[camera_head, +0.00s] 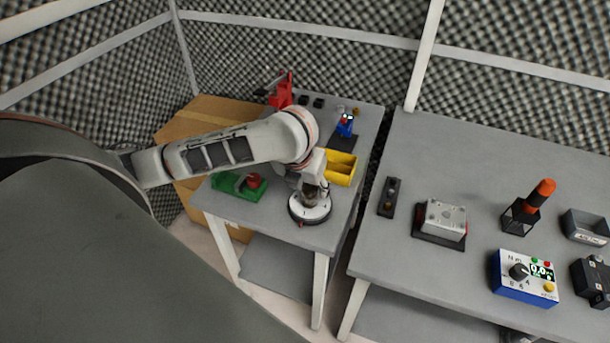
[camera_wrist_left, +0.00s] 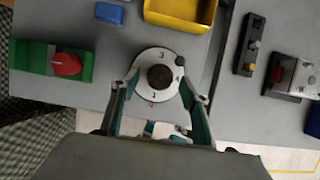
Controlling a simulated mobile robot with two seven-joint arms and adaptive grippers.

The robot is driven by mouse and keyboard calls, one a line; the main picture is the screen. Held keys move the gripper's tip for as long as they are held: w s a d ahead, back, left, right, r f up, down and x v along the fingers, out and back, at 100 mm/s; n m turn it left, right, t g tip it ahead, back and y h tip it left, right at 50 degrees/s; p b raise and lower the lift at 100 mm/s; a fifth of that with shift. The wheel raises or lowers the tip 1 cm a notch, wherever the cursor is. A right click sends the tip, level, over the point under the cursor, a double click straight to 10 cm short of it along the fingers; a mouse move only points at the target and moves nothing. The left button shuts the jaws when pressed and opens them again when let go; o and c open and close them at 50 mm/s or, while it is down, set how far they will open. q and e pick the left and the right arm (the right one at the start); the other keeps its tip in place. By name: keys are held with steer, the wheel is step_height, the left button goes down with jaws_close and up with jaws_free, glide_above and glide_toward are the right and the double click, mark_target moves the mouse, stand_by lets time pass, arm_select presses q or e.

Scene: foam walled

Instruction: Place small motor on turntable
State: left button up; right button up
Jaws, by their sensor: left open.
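The turntable (camera_head: 318,214) is a white disc with numbers and a dark rim, near the front edge of the left table. It also shows in the left wrist view (camera_wrist_left: 147,61). A dark brown round piece, apparently the small motor (camera_wrist_left: 160,77), stands at the disc's centre. My left gripper (camera_head: 312,189) is above the turntable, pointing down. In the left wrist view its two fingers (camera_wrist_left: 161,84) are spread, one on each side of the dark piece, with gaps between. The fingers partly cover the disc's edges. My right gripper is not in view.
A green fixture with a red knob (camera_head: 254,180) sits left of the turntable. A yellow bin (camera_head: 341,168) and a blue device (camera_head: 345,124) stand behind it. The right table holds a metal box (camera_head: 443,219), an orange-handled tool (camera_head: 541,192) and a blue meter (camera_head: 525,279).

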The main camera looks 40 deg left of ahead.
arm_select(q)
steer(key=v, duration=0.8)
steer(key=shift+r, duration=0.1)
stand_by(0.3)
